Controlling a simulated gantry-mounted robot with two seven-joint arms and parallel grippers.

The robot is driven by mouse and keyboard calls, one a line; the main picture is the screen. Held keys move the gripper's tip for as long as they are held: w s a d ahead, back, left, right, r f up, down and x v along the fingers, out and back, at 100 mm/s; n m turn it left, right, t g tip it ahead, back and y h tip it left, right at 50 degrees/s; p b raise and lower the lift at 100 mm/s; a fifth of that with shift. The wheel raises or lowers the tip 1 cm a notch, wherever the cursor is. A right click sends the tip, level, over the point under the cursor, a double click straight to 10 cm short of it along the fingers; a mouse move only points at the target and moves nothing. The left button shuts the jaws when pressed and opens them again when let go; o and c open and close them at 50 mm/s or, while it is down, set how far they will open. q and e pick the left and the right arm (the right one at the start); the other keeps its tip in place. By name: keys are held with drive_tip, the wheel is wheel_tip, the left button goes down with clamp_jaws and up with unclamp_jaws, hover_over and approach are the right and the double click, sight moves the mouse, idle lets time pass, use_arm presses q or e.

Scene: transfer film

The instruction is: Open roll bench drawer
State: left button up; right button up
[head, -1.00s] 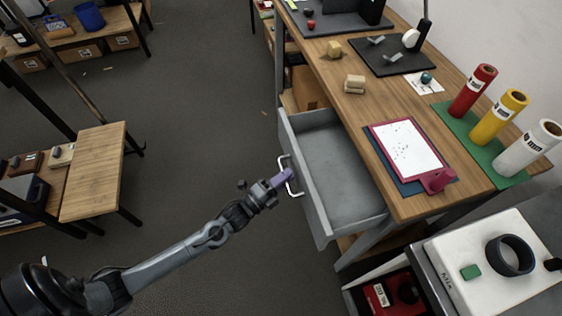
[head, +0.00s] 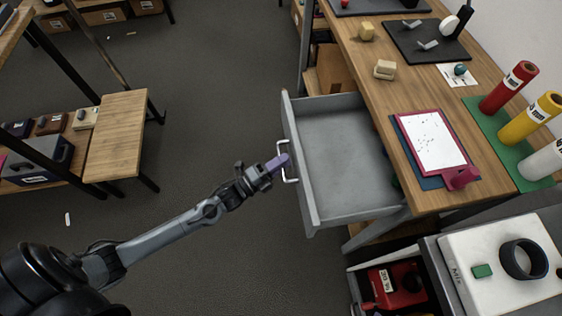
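The roll bench drawer (head: 345,150) is a grey metal tray pulled well out of the wooden bench (head: 395,105). The inside that shows looks empty. Its front panel (head: 300,150) faces left and carries a pale bar handle (head: 292,180). My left gripper (head: 283,160) reaches in from the lower left, with its purple fingers at the upper part of the handle. The fingers look closed together around the bar, though their exact grip is small in view. My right gripper is not in the picture.
A clipboard (head: 432,140) and red (head: 508,87), yellow (head: 533,118) and white rolls lie or stand on the bench. A white-topped unit (head: 505,250) stands at the lower right. Open grey floor (head: 220,120) lies left of the drawer, up to a small wooden table (head: 117,135).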

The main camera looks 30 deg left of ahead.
use_arm(q)
drive_tip(key=shift+o, duration=1.2)
drive_tip(key=p+v, duration=0.1)
drive_tip(key=v, duration=0.9)
drive_tip(key=shift+s+a, duration=0.2)
drive_tip(key=shift+s, duration=0.15)
drive_tip(key=shift+w+f, duration=0.1)
